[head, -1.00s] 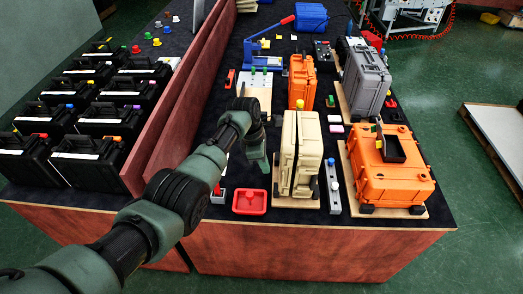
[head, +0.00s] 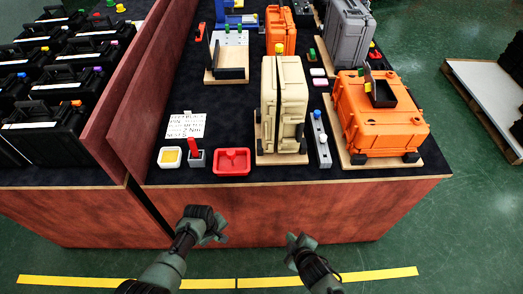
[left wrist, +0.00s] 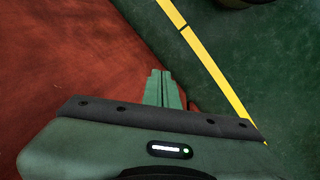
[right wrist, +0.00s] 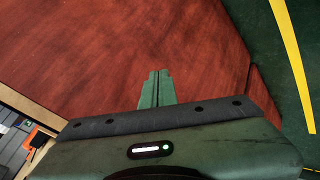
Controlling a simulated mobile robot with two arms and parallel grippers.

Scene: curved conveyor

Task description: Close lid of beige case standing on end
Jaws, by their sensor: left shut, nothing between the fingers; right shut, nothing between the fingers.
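The beige case (head: 290,112) stands upright on end on a wooden board (head: 281,158) at the table's front edge. In the head view its two halves sit close together along an upright seam; I cannot tell whether the lid is fully shut. My left gripper (head: 219,236) is in front of the table, below its top, shut and empty; its closed fingers show in the left wrist view (left wrist: 161,76). My right gripper (head: 293,240) is also in front of the table, shut and empty; its closed fingers show in the right wrist view (right wrist: 156,76). Neither touches the case.
An orange case (head: 375,120) stands right of the beige case, with a grey rail (head: 320,140) between. A red tray (head: 232,162) and a yellow-filled dish (head: 170,157) lie to the left. Grey (head: 350,38) and orange (head: 281,30) cases stand behind. Floor before the table is clear.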

